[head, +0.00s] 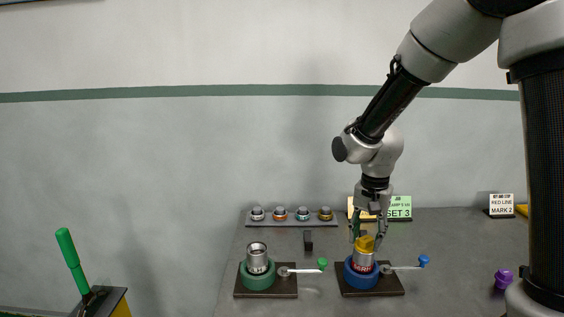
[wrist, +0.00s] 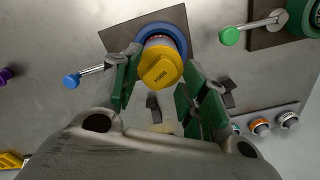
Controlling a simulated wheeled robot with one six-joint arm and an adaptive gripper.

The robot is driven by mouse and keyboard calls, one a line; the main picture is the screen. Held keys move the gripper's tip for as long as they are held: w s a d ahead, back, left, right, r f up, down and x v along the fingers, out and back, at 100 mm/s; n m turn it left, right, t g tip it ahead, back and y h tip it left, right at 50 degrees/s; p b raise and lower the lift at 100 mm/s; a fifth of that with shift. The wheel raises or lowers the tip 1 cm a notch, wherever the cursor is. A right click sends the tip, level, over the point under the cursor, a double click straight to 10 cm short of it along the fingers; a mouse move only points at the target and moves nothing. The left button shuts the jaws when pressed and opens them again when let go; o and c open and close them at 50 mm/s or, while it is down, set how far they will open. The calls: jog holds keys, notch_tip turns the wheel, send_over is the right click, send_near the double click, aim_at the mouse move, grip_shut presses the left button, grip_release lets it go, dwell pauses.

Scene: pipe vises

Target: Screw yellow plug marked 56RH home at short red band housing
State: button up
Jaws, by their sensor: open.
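The yellow plug (head: 366,243) sits on top of a metal housing (head: 362,260) with a red band, held upright in the blue vise (head: 348,274). In the wrist view the yellow plug (wrist: 161,67) shows a small upside-down mark that seems to read 56RH. The blue vise (wrist: 181,41) rings the housing below it. My gripper (head: 368,236) is over the plug, pointing down. In the wrist view my gripper (wrist: 162,62) is open, with one green-padded finger on each side of the plug and a visible gap at the right. How far the plug is threaded in is hidden.
A green vise (head: 258,280) with a bare metal housing (head: 257,257) stands to the left. Both vises have handles sticking out right. Behind are a rack (head: 290,222) of several capped parts, a small black block (head: 308,241) and label signs (head: 400,207). A purple knob (head: 503,278) is at right.

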jog(key=n, duration=0.4)
jog(key=shift+n, duration=0.3)
jog(key=n, duration=0.5)
jog(key=shift+n, duration=0.3)
jog(key=shift+c, duration=0.4)
grip_shut()
jog(key=m, duration=0.3)
jog(key=shift+m, duration=0.4)
jog(key=m, duration=0.4)
